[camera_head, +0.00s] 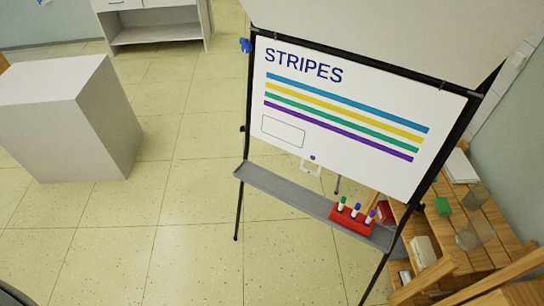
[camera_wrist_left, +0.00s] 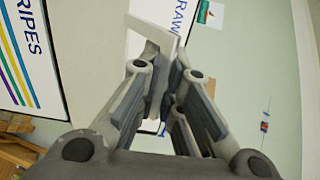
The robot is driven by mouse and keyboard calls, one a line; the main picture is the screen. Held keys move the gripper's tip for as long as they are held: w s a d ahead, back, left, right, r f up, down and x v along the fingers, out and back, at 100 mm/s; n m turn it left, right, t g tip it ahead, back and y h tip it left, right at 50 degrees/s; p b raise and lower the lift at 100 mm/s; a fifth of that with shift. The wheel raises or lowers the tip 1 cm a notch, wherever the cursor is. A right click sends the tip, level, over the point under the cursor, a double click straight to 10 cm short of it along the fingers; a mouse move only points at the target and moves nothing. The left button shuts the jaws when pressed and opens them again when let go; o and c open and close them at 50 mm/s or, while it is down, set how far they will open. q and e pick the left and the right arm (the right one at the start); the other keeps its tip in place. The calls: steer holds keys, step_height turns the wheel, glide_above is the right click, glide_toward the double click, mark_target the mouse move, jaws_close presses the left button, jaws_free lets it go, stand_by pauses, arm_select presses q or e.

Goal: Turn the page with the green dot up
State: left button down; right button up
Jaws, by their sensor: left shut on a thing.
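An easel flip chart shows a page titled STRIPES (camera_head: 330,125), with blue, yellow, green and purple stripes. A purple dot (camera_head: 312,157) sits at its bottom edge, above a pale tab (camera_head: 310,169). A large off-white sheet or panel (camera_head: 390,35) rises above the easel's top bar; I see no dot on it. In the left wrist view my left gripper (camera_wrist_left: 167,82) is shut on a white tab (camera_wrist_left: 152,27). The striped page (camera_wrist_left: 35,65) is at left there. No green dot shows. My right gripper is not in view.
A grey tray (camera_head: 270,190) below the page carries a red marker holder (camera_head: 352,219). Wooden shelving (camera_head: 470,235) stands at right. A white block (camera_head: 75,115) stands at left. The tiled floor between the block and easel is clear.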

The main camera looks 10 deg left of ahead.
arm_select(q)
steer(key=w+d+r, duration=0.2)
steer(key=w+r, duration=0.2)
steer(key=w, duration=0.3)
steer(key=shift+w+d+r, duration=0.15)
steer(key=shift+d+r, duration=0.2)
steer(key=shift+r, duration=0.05)
steer(key=shift+r, duration=0.1)
